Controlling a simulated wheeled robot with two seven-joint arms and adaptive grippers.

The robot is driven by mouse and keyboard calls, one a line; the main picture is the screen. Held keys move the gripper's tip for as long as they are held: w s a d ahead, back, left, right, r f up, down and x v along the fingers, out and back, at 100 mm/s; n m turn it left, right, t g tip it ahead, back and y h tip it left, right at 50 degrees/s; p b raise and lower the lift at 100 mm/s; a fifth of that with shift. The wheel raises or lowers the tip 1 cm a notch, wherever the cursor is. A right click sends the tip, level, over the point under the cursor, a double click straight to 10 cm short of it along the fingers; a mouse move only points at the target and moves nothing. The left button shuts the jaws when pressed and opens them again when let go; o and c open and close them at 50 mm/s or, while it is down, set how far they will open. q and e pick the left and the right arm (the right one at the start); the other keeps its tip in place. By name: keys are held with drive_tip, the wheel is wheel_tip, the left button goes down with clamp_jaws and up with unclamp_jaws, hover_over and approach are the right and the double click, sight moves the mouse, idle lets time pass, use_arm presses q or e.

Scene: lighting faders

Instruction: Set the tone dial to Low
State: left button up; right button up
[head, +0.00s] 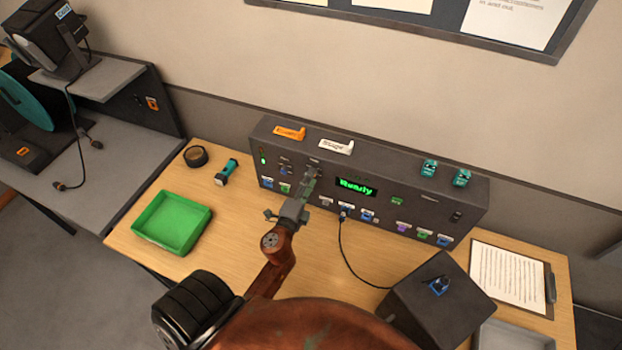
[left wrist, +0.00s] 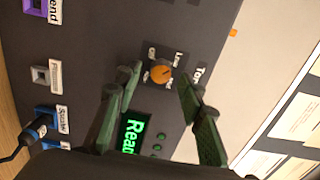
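The tone dial (left wrist: 161,73) is a round orange knob on the dark console, seen in the left wrist view with small position labels around it. A label reading "Low" (left wrist: 178,60) is beside it, near the "Tone" label; the other labels are too small to read surely. I cannot tell which label the knob's mark points to. My left gripper (head: 309,180) is at the console front in the head view, where it hides the dial. In the left wrist view its green fingers (left wrist: 158,80) are apart, with the dial seen between their tips. Contact is not visible. My right gripper is not in view.
The console (head: 400,178) has a lit "Ready" display (head: 356,187) and several labelled sockets along its lower front. A black cable (head: 350,255) runs from one socket to a dark box (head: 425,300). A green tray (head: 172,222), flashlight (head: 226,172) and clipboard (head: 508,275) lie on the table.

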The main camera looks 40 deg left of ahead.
use_arm(q)
drive_tip(key=v, duration=0.6)
drive_tip(key=shift+s, duration=0.4)
drive_tip(key=shift+f, duration=0.1)
